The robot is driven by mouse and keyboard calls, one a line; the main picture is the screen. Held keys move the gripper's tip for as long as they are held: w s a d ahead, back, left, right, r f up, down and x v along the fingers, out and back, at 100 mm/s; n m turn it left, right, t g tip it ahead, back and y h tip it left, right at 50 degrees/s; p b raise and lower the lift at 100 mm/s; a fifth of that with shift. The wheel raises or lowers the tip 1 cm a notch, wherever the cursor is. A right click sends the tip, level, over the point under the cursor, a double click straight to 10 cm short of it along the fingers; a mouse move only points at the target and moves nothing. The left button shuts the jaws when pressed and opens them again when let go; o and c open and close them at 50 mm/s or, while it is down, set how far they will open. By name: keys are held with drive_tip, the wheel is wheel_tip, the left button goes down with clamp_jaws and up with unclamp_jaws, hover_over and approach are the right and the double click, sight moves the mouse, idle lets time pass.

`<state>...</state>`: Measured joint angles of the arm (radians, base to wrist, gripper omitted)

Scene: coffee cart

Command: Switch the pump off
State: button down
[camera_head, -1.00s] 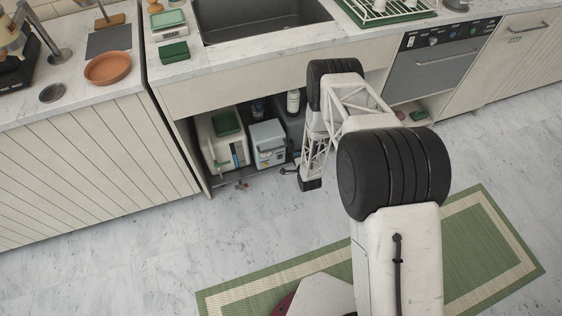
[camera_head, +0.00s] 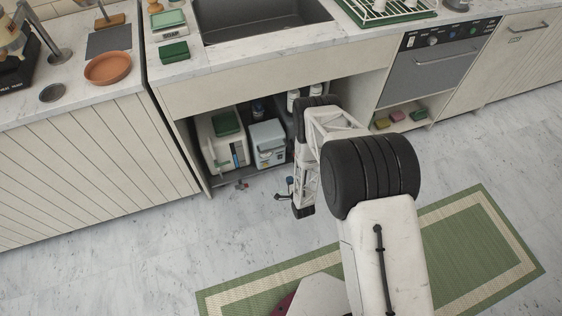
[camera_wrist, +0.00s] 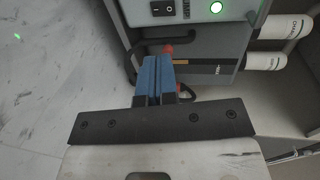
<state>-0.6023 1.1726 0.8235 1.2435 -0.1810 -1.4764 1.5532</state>
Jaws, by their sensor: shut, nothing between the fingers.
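The pump is probably the grey box (camera_wrist: 205,40) in the wrist view. On its face are a black rocker switch (camera_wrist: 162,9) and a lit green lamp (camera_wrist: 216,8). In the head view a pale blue-grey box (camera_head: 268,143) stands in the open cabinet under the sink, probably the same one. My gripper (camera_wrist: 152,62) has blue fingers, shut and empty, below the switch in the wrist view. I cannot tell whether the fingertips touch anything. In the head view my gripper (camera_head: 284,189) is low, in front of the cabinet.
A red knob (camera_wrist: 167,49) and a dark hose are close to the fingertips. White bottles (camera_wrist: 286,27) stand right of the box. A cream container (camera_head: 221,148) stands left of it in the cabinet. Sponges (camera_head: 397,116) lie on a low shelf.

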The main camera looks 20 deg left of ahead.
sight(279, 157)
drive_tip(key=shift+w+a, duration=0.1)
drive_tip(key=x, duration=1.2)
drive_tip(key=shift+w+a+r, duration=0.1)
drive_tip(key=shift+r, duration=0.2)
drive_tip(key=shift+w+a+r, duration=0.1)
drive_tip(key=shift+w+a, duration=0.45)
drive_tip(key=shift+w+a+r, duration=0.1)
drive_tip(key=shift+w+a, duration=0.1)
drive_tip(key=shift+w, duration=0.05)
drive_tip(key=shift+s, duration=0.1)
drive_tip(key=shift+s+d+r, duration=0.1)
drive_tip(key=shift+s+d, duration=0.25)
drive_tip(key=shift+d, duration=0.05)
drive_tip(key=r+v, duration=0.2)
drive_tip(key=v, duration=1)
drive_tip(key=shift+r, duration=0.15)
